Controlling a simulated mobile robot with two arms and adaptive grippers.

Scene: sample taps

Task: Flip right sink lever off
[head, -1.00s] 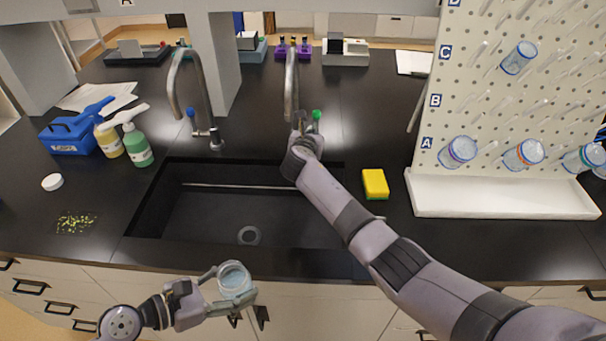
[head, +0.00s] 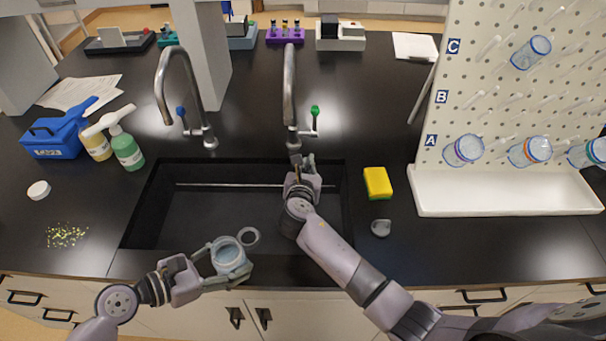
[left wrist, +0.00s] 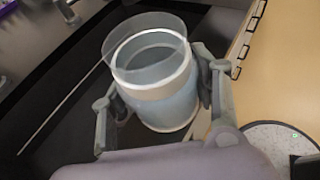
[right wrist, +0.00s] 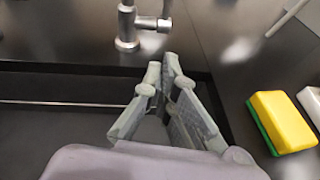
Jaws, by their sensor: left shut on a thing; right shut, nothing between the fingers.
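The right sink tap (head: 290,90) stands behind the sink. Its lever has a green tip (head: 315,110) that points upward on the right side of the tap. My right gripper (head: 303,163) is shut and empty, in front of the tap base over the sink's back edge, apart from the lever. In the right wrist view the shut fingers (right wrist: 167,75) sit in front of the tap base (right wrist: 127,28); the green tip is out of view. My left gripper (head: 222,258) is shut around a clear jar (left wrist: 155,75) with pale blue contents, over the sink's front.
The left tap (head: 165,85) has a blue-tipped lever (head: 181,112). The black sink (head: 160,215) lies below. A yellow sponge (head: 377,182) and a small grey cap (head: 380,228) lie right of it, beside the pegboard tray (head: 500,205). Bottles (head: 126,150) stand left.

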